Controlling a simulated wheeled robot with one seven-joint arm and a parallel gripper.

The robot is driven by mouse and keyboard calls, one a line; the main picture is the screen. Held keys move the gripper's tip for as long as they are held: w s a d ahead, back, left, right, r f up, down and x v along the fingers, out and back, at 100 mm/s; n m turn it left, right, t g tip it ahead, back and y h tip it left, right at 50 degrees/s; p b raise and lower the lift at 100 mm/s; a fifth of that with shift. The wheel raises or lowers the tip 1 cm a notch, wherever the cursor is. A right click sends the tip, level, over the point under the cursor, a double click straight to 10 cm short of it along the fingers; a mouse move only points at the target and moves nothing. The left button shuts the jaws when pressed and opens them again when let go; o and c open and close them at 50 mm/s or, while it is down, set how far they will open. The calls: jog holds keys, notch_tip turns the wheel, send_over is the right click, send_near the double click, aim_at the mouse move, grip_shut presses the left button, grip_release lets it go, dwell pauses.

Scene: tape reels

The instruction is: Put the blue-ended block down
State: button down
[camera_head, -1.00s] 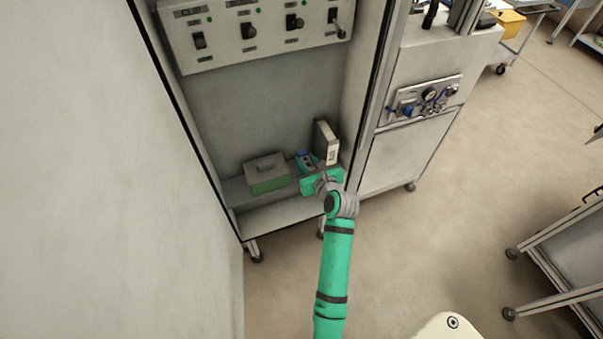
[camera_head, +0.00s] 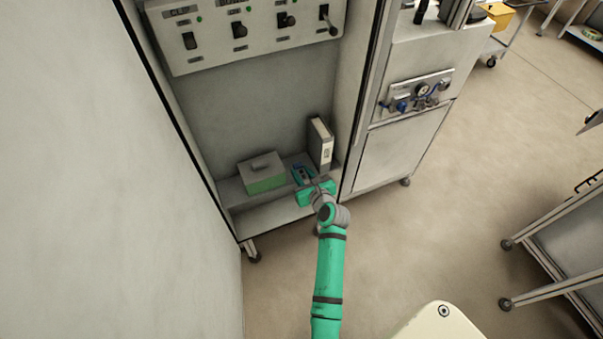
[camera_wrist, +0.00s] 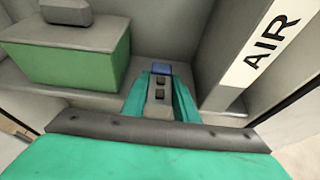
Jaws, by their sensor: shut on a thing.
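My gripper (camera_head: 304,175) is low over the shelf in the cabinet, its green fingers shut on the sides of the blue-ended block. The block's blue end (camera_head: 297,167) points away from my wrist, toward the cabinet's back. In the wrist view the grey block with dark square marks (camera_wrist: 159,92) sits between the two green fingers (camera_wrist: 160,100), its blue end at the far side. I cannot tell whether its underside touches the shelf (camera_head: 231,190). The fingers hide its sides.
A green box with a grey lid (camera_head: 266,184) stands on the shelf left of my gripper. The cabinet's side walls bound the space, and a switch panel (camera_head: 262,40) is above.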

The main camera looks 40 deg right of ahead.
jog(key=c, duration=1.4)
grip_release()
jog(key=shift+f, duration=0.1)
jog(key=v, duration=1.2)
jog(key=shift+a, duration=0.1)
